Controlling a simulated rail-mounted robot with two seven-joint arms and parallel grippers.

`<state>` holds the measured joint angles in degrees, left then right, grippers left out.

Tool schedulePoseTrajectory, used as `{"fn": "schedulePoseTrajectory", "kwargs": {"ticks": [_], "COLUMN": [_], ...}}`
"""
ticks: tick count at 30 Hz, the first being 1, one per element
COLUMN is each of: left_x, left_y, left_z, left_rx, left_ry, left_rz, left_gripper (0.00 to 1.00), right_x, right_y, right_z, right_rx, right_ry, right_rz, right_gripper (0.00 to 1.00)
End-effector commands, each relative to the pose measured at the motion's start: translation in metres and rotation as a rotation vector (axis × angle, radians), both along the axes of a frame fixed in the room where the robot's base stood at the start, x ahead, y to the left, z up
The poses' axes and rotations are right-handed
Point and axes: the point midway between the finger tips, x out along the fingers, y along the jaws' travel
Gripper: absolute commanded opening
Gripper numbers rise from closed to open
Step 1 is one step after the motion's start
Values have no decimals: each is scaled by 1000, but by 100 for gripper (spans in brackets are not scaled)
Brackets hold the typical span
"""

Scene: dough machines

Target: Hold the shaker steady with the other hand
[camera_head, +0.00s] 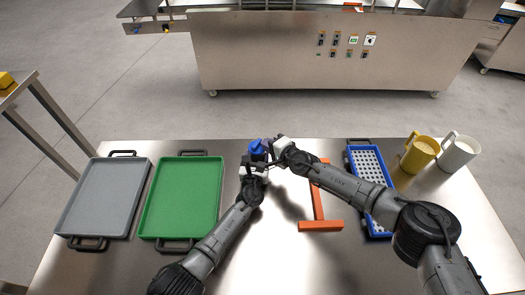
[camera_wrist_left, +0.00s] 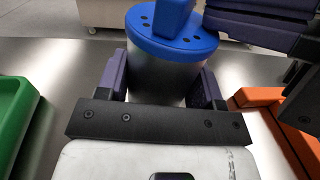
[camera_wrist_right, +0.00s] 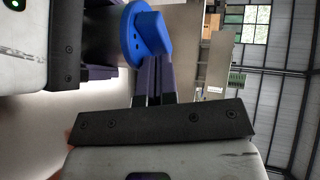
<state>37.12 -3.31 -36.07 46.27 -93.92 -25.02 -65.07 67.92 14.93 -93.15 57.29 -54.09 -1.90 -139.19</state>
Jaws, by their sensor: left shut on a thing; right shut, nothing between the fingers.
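The shaker (camera_wrist_left: 160,78) is a grey metal cylinder with a blue, holed lid and a raised blue knob. It stands upright in the left wrist view, and its blue top shows in the head view (camera_head: 257,147). My left gripper (camera_wrist_left: 165,90) is shut on the shaker's body, one finger on each side. My right gripper (camera_wrist_right: 154,75) is shut and empty, its fingers together right beside the blue lid (camera_wrist_right: 146,35). I cannot tell whether they touch it. The lower part of the shaker is hidden by my left gripper.
On the table (camera_head: 285,255) stand a grey tray (camera_head: 100,200) and a green tray (camera_head: 180,200) at left. At right are an orange T-shaped piece (camera_head: 318,225), a blue perforated tray (camera_head: 359,147), a yellow mug (camera_head: 418,152) and a white mug (camera_head: 458,152). A steel machine (camera_head: 270,55) stands beyond.

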Motion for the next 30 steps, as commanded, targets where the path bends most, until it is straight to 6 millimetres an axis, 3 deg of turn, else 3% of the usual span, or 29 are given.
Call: {"fn": "schedulePoseTrajectory", "kwargs": {"ticks": [30], "left_x": [-2], "left_y": [-4], "left_z": [-1], "left_rx": [3], "left_ry": [0], "left_rz": [-7], "left_gripper": [31], "right_x": [12], "right_y": [0], "right_z": [1], "right_rx": [1], "right_ry": [-1], "right_rz": [-3], "right_gripper": [0]}}
